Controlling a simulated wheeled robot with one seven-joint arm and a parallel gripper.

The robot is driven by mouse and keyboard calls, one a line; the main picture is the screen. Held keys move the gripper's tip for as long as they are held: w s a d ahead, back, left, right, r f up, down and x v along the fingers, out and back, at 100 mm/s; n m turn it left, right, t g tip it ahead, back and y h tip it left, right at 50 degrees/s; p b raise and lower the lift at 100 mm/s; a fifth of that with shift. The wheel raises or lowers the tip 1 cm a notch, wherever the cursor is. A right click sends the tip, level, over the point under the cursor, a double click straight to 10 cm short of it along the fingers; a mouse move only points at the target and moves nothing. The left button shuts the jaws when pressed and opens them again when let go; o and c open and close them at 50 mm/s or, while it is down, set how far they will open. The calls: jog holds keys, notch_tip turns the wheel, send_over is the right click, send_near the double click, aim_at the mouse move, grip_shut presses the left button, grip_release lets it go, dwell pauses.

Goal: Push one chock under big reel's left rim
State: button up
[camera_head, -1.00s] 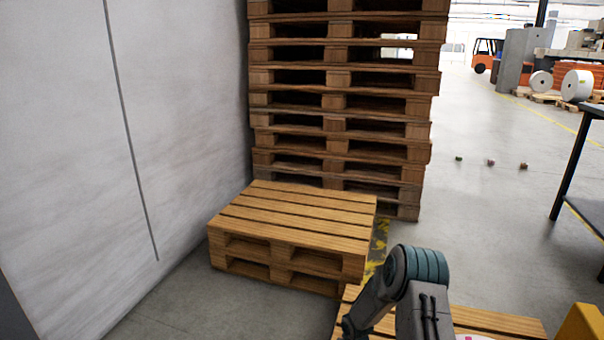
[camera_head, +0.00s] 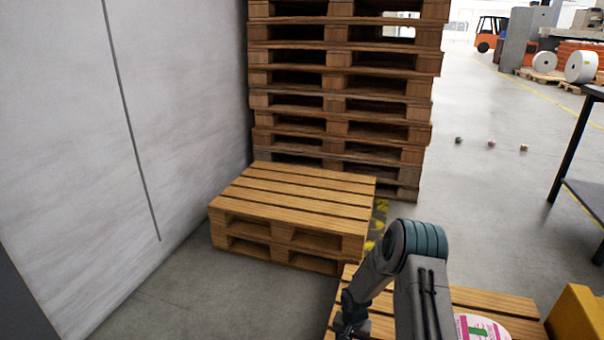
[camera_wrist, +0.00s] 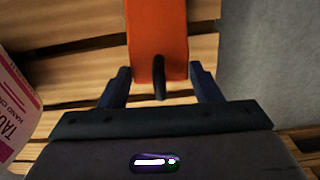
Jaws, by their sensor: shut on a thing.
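An orange chock (camera_wrist: 157,30) is between the two dark fingers of my gripper (camera_wrist: 160,72) in the wrist view, with a small dark part on its near end. My gripper is shut on it, above wooden pallet slats. In the head view my gripper (camera_head: 350,325) is at the bottom edge over the front pallet (camera_head: 495,299); the chock cannot be made out there. The big reel (camera_head: 484,327), white with a pink and green label, lies on that pallet to the right of my gripper, cut off by the frame. The reel's printed edge (camera_wrist: 12,105) shows at the wrist view's left.
A low pallet pile (camera_head: 290,213) and a tall pallet stack (camera_head: 340,90) stand behind, beside a pale wall (camera_head: 70,140). A yellow object (camera_head: 577,318) is at lower right, below a dark table (camera_head: 570,150). Several tiny objects (camera_head: 491,143) lie on open floor.

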jog(key=shift+r+p, duration=1.35)
jog(key=shift+r, duration=1.1)
jog(key=shift+w+r, duration=0.1)
jog(key=shift+r, duration=0.05)
jog(key=s+r+n+p, duration=0.1)
jog(key=s+r+p, duration=0.1)
jog(key=r+p, duration=0.8)
jog(key=s+r+n+p, duration=0.1)
jog(key=s+r+p, duration=0.2)
jog(key=r+p, duration=0.8)
jog(key=s+r+n+p, duration=0.2)
jog(key=r+p, duration=0.9)
jog(key=r, duration=1.6)
jog(key=shift+s+r, duration=0.15)
jog(key=shift+s, duration=0.2)
jog(key=shift+a, duration=0.15)
